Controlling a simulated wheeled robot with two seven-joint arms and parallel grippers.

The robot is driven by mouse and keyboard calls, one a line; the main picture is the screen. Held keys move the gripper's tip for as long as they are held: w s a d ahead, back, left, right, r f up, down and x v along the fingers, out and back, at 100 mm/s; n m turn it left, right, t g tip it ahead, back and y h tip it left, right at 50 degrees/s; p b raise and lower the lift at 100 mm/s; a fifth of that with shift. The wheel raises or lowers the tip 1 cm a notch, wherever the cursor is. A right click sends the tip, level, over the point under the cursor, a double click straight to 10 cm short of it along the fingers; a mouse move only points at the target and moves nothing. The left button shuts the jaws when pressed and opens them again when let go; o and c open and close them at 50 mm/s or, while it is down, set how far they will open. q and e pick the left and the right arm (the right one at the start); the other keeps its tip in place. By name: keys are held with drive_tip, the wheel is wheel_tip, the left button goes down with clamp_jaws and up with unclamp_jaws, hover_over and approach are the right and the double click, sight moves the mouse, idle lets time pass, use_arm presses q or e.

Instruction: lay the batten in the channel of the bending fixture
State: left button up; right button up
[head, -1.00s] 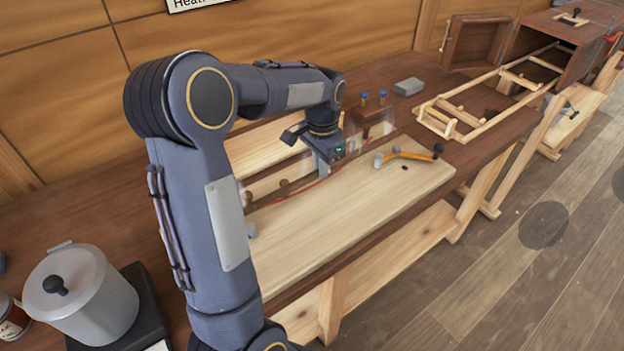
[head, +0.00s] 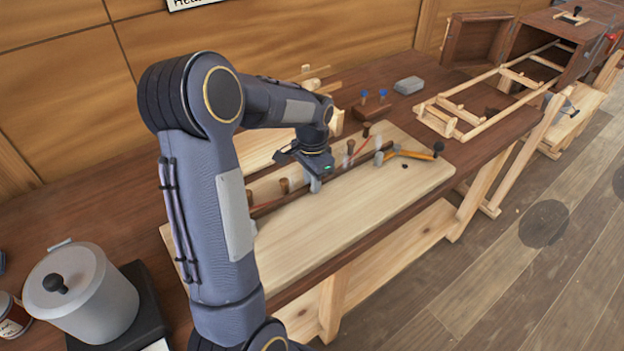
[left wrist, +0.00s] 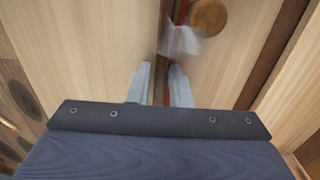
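The bending fixture is a pale wooden board (head: 390,190) on the bench, with brown pegs (head: 283,186) along a long slot. A long, thin, dark brown batten (head: 335,166) runs along the line of pegs, and a red strip (head: 362,147) shows beside it. My left gripper (head: 312,186) is low over the board. In the left wrist view, its two fingers (left wrist: 160,85) stand close on either side of the dark strip and appear shut on it. Whether the batten is fully down in the channel is hidden. My right gripper is not in view.
A grey block (head: 408,86) and a wooden frame (head: 480,122) lie further right on the bench. A lidded pot (head: 85,300) stands at front left. Small white wisps hang near the pegs.

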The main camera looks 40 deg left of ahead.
use_arm(q)
drive_tip(key=shift+o, duration=1.2)
wheel_tip(320, 180, up, 12)
drive_tip(key=s+d+f+n+t+h, duration=0.2)
drive_tip(key=s+d+n+t, duration=0.3)
drive_tip(key=s+d, duration=1.1)
drive_tip(key=s+h, duration=0.1)
drive_tip(key=s, duration=0.4)
drive_tip(key=shift+d+t+h, duration=0.3)
drive_tip(key=shift+d+h, duration=0.1)
drive_tip(key=shift+r, duration=0.1)
